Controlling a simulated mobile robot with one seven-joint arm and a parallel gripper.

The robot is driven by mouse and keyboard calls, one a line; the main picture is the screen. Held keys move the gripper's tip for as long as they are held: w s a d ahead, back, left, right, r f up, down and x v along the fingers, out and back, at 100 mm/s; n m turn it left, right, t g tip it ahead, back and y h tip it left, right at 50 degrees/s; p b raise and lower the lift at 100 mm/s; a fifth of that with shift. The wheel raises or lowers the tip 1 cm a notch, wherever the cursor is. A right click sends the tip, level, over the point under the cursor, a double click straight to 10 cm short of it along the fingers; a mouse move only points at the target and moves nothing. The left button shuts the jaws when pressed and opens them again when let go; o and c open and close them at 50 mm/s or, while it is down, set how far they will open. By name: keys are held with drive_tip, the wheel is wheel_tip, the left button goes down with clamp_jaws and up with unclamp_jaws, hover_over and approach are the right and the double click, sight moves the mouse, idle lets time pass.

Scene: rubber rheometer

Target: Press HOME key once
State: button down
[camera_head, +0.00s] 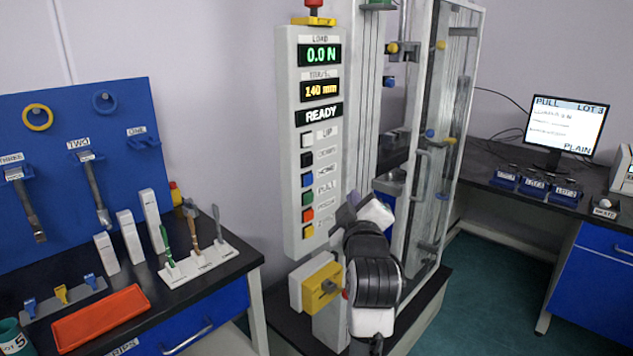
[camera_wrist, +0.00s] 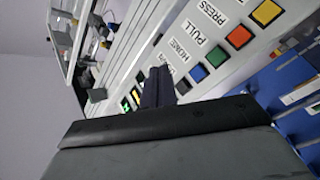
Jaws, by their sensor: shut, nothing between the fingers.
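The HOME key is the blue square button (camera_head: 307,180) on the white control panel (camera_head: 290,120), between a black key above and the green PULL key below. In the wrist view the blue key (camera_wrist: 198,73) shows to the right of my fingertips, with the HOME label between. My gripper (camera_wrist: 158,72) is shut and empty, its dark fingers together. In the head view my gripper (camera_head: 345,213) is by the panel's right edge, at about the height of the lower keys. The fingers do not cover the blue key; their distance from the panel face is unclear.
The panel displays read 0.0 N, 140 mm and READY. An orange key (camera_head: 308,215) and a yellow key (camera_head: 308,232) sit below PULL. A red button (camera_head: 314,4) tops the panel. The machine's clear guard (camera_head: 435,140) stands right; a tool bench (camera_head: 215,285) stands left.

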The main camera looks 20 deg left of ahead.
sight(308, 180)
drive_tip(key=shift+a, duration=0.1)
drive_tip(key=w+a, duration=0.3)
drive_tip(key=a, duration=0.5)
idle(0.3)
drive_tip(key=shift+a, duration=0.1)
idle(1.8)
drive_tip(key=shift+w+a, duration=0.15)
drive_tip(key=shift+a, duration=0.2)
